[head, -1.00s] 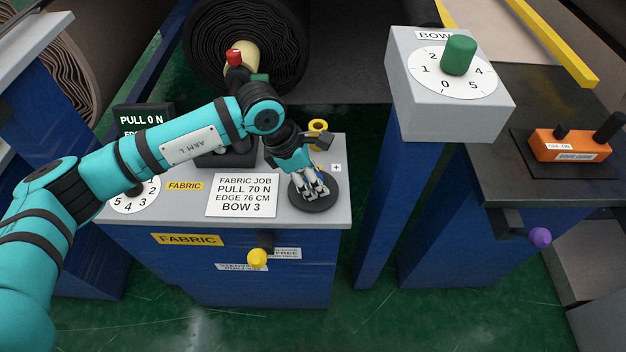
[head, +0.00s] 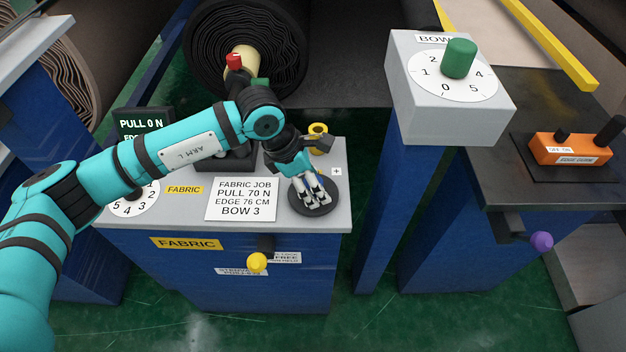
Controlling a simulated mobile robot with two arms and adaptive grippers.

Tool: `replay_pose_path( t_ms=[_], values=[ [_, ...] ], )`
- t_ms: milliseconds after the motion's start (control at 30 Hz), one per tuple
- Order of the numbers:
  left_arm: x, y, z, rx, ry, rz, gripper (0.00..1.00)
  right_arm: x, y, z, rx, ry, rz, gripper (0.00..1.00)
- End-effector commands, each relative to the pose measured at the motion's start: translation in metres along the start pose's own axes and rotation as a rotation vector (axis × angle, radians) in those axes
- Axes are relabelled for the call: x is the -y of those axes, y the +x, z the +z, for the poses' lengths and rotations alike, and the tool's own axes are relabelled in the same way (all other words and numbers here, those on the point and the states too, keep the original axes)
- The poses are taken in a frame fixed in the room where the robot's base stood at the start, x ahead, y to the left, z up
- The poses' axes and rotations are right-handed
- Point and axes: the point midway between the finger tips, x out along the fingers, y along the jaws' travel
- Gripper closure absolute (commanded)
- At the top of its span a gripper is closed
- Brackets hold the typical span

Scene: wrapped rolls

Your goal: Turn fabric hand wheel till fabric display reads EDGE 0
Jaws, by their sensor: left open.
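The fabric hand wheel is a dark round disc (head: 325,206) lying flat at the right end of the grey-topped fabric console (head: 240,222). My left gripper (head: 316,201) is open and points down over the wheel, its fingers at or just above the wheel's face; I cannot tell whether they touch it. The gripper hides the wheel's middle. The fabric display (head: 140,123) at the console's back left reads PULL 0 N. Its EDGE line is mostly hidden by my left arm, so the number cannot be read. My right gripper is not in view.
A white job card (head: 241,199) reads PULL 70 N, EDGE 76 CM, BOW 3. A numbered dial (head: 134,203) is partly under my arm. A yellow knob (head: 257,262) sticks out in front. A grey BOW box (head: 450,112) with a green knob (head: 459,58) stands to the right.

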Motion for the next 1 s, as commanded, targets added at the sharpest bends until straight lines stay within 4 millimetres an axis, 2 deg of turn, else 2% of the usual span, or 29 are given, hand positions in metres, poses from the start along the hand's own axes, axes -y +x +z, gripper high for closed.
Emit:
replay_pose_path(
  t_ms=[133, 233, 700, 833, 1000],
  values=[
    [0.000, -0.002, 0.000, 0.000, 0.000, 0.000, 0.37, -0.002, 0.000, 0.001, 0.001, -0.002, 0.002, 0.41],
    [-0.001, -0.011, 0.000, 0.001, 0.000, 0.002, 0.37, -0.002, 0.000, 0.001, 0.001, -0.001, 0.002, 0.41],
    [-0.001, -0.101, 0.000, 0.000, 0.001, 0.002, 0.37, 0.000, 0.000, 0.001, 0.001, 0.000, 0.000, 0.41],
    [0.000, -0.115, 0.000, 0.000, 0.000, 0.001, 0.37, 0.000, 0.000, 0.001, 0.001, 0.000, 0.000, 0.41],
    [0.000, -0.120, 0.000, -0.001, 0.000, 0.000, 0.37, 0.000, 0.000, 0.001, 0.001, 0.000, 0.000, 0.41]
  ],
)
